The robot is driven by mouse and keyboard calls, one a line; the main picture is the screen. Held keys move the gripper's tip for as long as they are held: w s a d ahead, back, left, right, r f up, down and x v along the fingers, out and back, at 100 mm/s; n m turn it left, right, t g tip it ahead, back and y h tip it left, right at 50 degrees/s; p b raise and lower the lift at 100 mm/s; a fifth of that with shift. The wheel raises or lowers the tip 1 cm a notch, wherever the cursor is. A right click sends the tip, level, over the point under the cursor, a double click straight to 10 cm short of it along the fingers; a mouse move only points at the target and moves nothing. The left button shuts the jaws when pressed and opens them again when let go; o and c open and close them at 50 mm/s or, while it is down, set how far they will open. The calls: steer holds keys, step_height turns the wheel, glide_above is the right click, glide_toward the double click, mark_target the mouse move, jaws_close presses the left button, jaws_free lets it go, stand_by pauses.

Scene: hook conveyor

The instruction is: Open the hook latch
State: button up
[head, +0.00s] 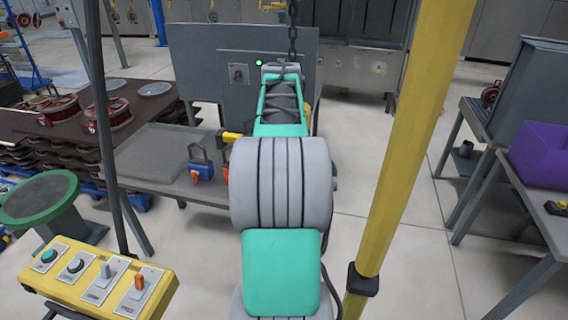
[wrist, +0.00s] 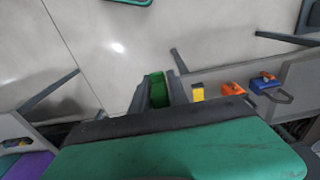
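A dark chain (head: 292,30) hangs down at the top middle of the head view. Its lower end meets or passes behind the grey and teal end of my arm, and I cannot tell which. The hook and its latch do not show in either view. My gripper is hidden behind my arm in the head view. In the wrist view, two grey finger-like parts of my gripper (wrist: 158,92) stick out past the dark-edged green housing, with a green part between them. I cannot make out whether they hold anything.
A grey table (head: 160,150) bears a blue padlock (head: 201,165), which also shows in the wrist view (wrist: 265,82) near an orange one (wrist: 234,88). A yellow post (head: 405,150) stands right of my arm. A yellow control box (head: 98,278) is at lower left. A purple bin (head: 545,155) stands right.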

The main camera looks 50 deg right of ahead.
steer(key=o, duration=0.3)
steer(key=shift+o, duration=0.2)
steer(key=r, duration=0.8)
steer(key=shift+a, duration=0.2)
